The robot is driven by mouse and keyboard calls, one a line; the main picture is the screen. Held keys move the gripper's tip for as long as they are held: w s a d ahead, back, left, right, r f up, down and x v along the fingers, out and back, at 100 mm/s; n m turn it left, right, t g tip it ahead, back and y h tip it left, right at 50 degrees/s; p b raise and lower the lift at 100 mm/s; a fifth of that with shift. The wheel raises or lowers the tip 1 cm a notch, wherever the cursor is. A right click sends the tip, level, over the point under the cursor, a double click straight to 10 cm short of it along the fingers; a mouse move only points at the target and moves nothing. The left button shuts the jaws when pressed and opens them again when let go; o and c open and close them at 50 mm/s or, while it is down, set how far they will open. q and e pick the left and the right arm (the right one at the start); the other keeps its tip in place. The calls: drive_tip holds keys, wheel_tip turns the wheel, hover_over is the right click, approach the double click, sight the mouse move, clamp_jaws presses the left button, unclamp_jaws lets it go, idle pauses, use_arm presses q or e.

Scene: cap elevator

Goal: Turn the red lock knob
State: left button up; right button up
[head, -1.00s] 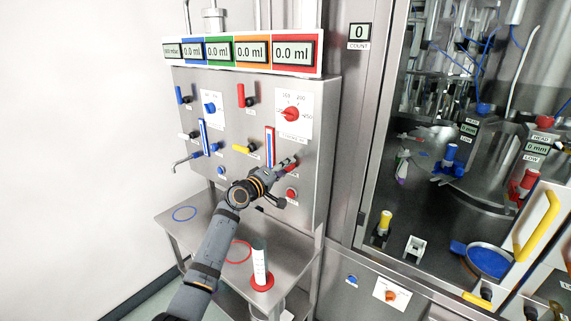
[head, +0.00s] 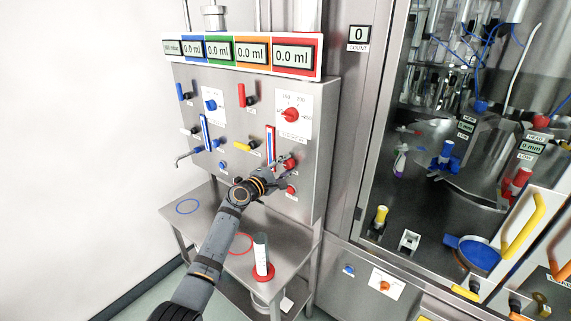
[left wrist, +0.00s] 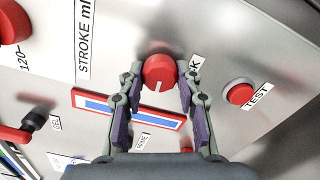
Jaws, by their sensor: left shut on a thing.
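The red lock knob (left wrist: 159,72) is a round red knob with a white line, on the steel panel, beside a partly hidden label ending in "K". In the left wrist view it sits between the two fingers of my left gripper (left wrist: 160,85), which is shut on it. In the head view my left gripper (head: 282,168) reaches up to the panel at the knob (head: 291,165), from the lower left. The knob's white line points down and slightly left in the left wrist view. My right gripper is not in view.
A red TEST button (left wrist: 239,94) lies right of the knob. A blue and red slider strip (left wrist: 128,110) lies below and left of it. A red stroke dial (head: 291,115) sits above. A cylinder with a red base (head: 262,258) stands on the shelf below.

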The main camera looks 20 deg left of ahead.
use_arm(q)
drive_tip(key=shift+f+n, duration=0.1)
drive_tip(key=shift+n, duration=0.4)
drive_tip(key=o, duration=1.1)
drive_tip(key=shift+o, duration=0.2)
drive_tip(key=shift+s+a, duration=0.1)
drive_tip(key=shift+s, duration=0.05)
drive_tip(key=v, duration=1.1)
drive_tip(key=shift+s, duration=0.35)
drive_tip(key=shift+a, duration=0.1)
